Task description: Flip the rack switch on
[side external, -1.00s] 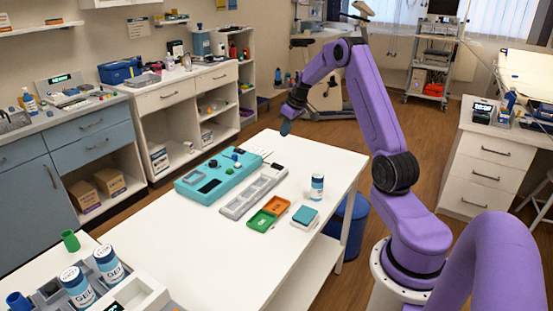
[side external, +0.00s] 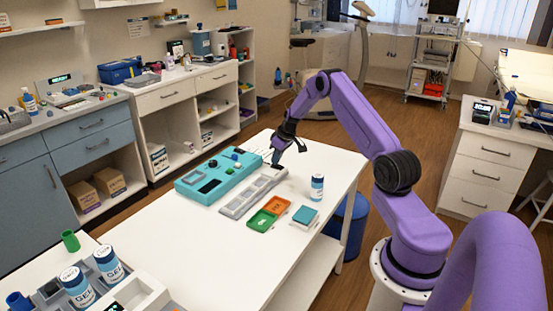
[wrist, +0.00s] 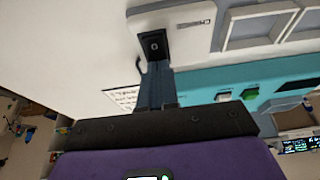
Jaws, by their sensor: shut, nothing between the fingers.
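The grey rack (side external: 235,208) with open compartments lies on the white table beside the teal box. Its far end also shows in the wrist view (wrist: 190,15). A black switch (wrist: 155,44) sits on that end of the rack. My gripper (side external: 276,160) points down at the rack's far end, its fingers closed with nothing between them. In the wrist view the fingertips (wrist: 155,70) are right beside the switch's lower edge and partly cover it. I cannot tell whether they touch it. The switch is too small to make out in the side view.
The teal box (side external: 189,185) with knobs and a dark screen lies left of the rack. Green (side external: 261,221) and orange (side external: 275,205) trays, a teal-topped block (side external: 304,215) and a labelled bottle (side external: 317,187) stand nearer and right.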

